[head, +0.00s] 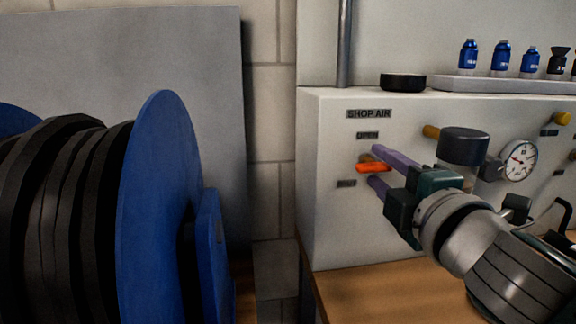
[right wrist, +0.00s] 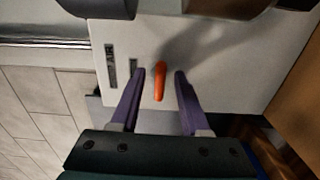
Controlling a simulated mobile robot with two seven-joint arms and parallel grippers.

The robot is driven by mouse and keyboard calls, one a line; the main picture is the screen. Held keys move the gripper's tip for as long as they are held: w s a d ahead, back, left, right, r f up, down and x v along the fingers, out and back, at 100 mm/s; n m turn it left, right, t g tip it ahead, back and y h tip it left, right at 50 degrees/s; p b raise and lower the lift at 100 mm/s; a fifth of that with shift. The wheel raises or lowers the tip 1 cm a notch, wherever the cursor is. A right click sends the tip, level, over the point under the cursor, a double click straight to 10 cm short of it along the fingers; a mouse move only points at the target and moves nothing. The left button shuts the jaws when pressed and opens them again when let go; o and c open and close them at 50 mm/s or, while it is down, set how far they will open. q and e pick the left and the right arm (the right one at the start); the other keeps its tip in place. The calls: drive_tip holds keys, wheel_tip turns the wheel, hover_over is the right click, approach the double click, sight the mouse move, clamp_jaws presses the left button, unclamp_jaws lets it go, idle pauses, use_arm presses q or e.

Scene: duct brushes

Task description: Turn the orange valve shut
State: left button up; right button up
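The orange valve handle (head: 371,168) is on the white panel under the SHOP AIR label (head: 369,114). It sits roughly level, between the OPEN label (head: 367,135) above and a small blurred label (head: 346,184) below. My right gripper (head: 375,165) is open at the panel, with one purple finger above the handle and one below. In the right wrist view the handle (right wrist: 160,82) stands between the fingertips (right wrist: 159,76), with a gap visible on both sides. The handle's base is partly hidden by the gripper in the head view. My left gripper is not in view.
A pressure gauge (head: 519,160) and a dark cylinder (head: 463,146) are close to the right arm. A large blue hose reel (head: 160,200) fills the left. The wooden bench top (head: 350,288) below is clear.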

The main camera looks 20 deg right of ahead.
drive_tip(key=shift+s, duration=0.1)
drive_tip(key=b+v, duration=0.1)
drive_tip(key=v, duration=0.8)
drive_tip(key=shift+s+a, duration=0.15)
drive_tip(key=shift+s, duration=0.2)
